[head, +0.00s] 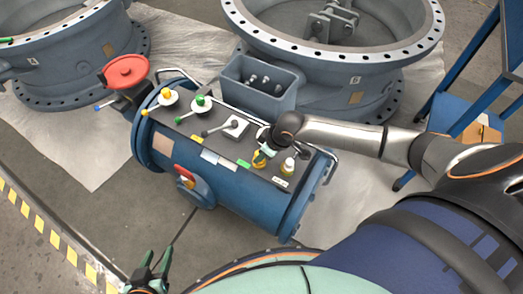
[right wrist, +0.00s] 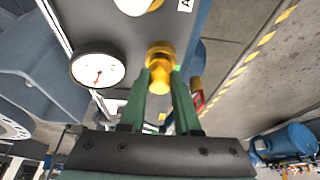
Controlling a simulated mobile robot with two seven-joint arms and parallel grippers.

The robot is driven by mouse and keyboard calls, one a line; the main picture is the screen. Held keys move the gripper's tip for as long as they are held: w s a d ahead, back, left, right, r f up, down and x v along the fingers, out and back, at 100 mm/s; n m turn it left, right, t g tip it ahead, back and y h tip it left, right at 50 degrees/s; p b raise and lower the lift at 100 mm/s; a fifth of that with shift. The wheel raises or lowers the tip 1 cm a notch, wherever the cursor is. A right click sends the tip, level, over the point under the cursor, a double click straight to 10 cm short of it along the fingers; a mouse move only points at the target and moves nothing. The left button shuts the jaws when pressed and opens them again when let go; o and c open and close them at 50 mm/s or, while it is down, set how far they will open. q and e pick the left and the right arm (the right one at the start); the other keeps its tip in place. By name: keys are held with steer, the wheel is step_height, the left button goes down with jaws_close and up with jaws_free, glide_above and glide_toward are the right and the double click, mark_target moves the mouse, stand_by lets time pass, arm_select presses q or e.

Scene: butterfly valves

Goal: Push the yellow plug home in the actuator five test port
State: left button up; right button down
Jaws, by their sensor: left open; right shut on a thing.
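The blue actuator (head: 230,195) lies across the middle of the head view with a dark panel on top. The yellow plug (right wrist: 159,58) is between the green fingers of my right gripper (right wrist: 160,82), which is shut on it. In the head view the plug (head: 260,160) shows at the panel's right part, below my right wrist. The plug meets or covers the test port; how deep it sits, I cannot tell. My left gripper (head: 150,268) is open and empty at the lower left, apart from the actuator.
A round gauge (right wrist: 98,66) stands close to the plug. Levers (head: 224,127), a grey box (head: 262,85) and a red handwheel (head: 126,72) are nearby. Large flanged valves stand behind. Floor at lower left is clear.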

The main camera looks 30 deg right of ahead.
mark_target(257, 153)
arm_select(q)
steer(key=shift+f, duration=0.1)
arm_select(e)
steer(key=shift+f, duration=0.4)
steer(key=shift+c, duration=0.3)
jaws_free()
stand_by(0.4)
steer(key=shift+r+p, duration=0.6)
steer(key=shift+r, duration=0.05)
steer(key=shift+r+p, duration=0.75)
steer(key=shift+p, duration=0.15)
steer(key=shift+r+p, duration=0.75)
steer(key=shift+p, duration=0.1)
step_height(257, 153, up, 2)
steer(key=shift+p, duration=1.1)
steer(key=shift+r+p, duration=0.7)
steer(key=shift+p, duration=0.1)
arm_select(q)
steer(key=s+a+r, duration=0.1)
steer(key=a+r, duration=0.2)
steer(key=r, duration=0.2)
steer(key=shift+s+n+y, duration=0.25)
steer(key=shift+n+y, duration=0.15)
